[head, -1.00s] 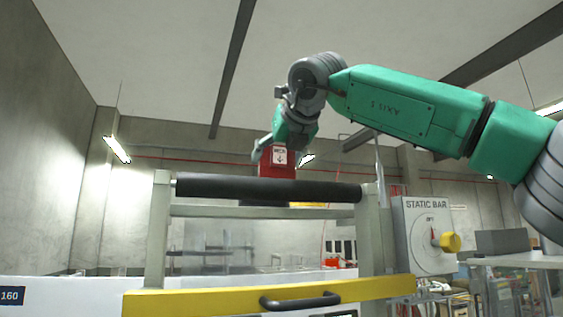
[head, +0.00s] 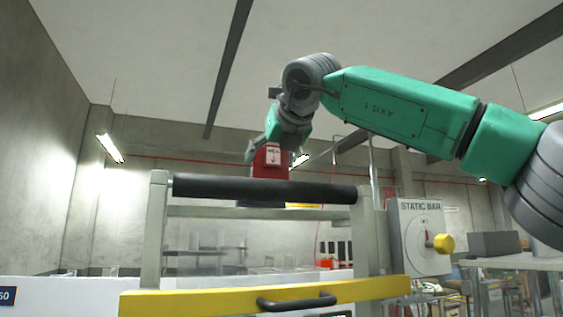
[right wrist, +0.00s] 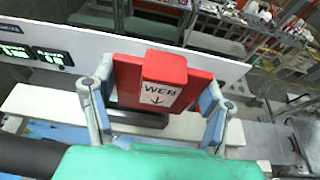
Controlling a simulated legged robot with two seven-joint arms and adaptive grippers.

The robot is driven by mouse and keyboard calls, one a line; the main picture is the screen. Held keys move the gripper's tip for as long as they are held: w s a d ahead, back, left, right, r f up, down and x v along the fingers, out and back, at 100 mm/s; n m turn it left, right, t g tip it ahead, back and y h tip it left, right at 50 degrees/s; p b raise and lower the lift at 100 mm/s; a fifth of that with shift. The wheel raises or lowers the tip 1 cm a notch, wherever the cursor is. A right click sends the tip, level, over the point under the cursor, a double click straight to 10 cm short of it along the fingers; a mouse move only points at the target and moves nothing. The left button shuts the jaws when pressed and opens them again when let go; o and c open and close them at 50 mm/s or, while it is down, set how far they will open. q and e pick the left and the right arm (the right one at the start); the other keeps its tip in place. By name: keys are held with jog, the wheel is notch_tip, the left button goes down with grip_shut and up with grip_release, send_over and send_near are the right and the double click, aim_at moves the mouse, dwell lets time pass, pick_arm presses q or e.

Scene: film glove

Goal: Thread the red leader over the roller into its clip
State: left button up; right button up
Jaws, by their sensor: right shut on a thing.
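The red leader (head: 271,161) carries a white label with an arrow. It also shows in the right wrist view (right wrist: 186,72), where the label reads "WEB". My right gripper (right wrist: 158,112) is shut on the red leader, with a finger on each side of it. In the head view the gripper (head: 268,152) is above and behind the black roller (head: 265,188), which spans the top of a pale frame. The roller's dark end also shows at the lower left of the right wrist view (right wrist: 28,155). I cannot make out the clip. My left gripper is not in view.
A yellow bar (head: 190,301) with a dark handle (head: 297,302) crosses the front of the frame. A "STATIC BAR" panel (head: 420,225) with a yellow knob (head: 444,243) stands to the right. A metal table (head: 510,261) is beyond it.

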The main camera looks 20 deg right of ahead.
aim_at(258, 157)
jog(key=shift+a+r, duration=0.15)
jog(key=shift+a, duration=1.35)
jog(key=shift+d, duration=0.9)
jog(key=shift+d+p, duration=0.15)
jog(key=shift+p, duration=0.15)
jog(key=shift+a, duration=1.1)
jog(key=shift+d, duration=0.55)
jog(key=shift+s+a, duration=0.1)
jog(key=shift+a, duration=0.55)
jog(key=shift+d+f, duration=0.1)
jog(key=shift+f, duration=0.3)
jog(key=shift+d+f+b, duration=0.35)
jog(key=shift+d+f, duration=0.05)
jog(key=shift+d, duration=0.15)
jog(key=shift+a+r, duration=0.1)
jog(key=shift+a, duration=0.35)
jog(key=shift+a+r, duration=0.1)
jog(key=shift+a, duration=0.05)
jog(key=shift+c, duration=1)
jog(key=shift+r+p, duration=0.2)
jog(key=shift+p, duration=0.3)
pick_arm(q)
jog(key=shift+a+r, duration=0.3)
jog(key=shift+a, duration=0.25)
pick_arm(e)
jog(key=shift+a, duration=0.5)
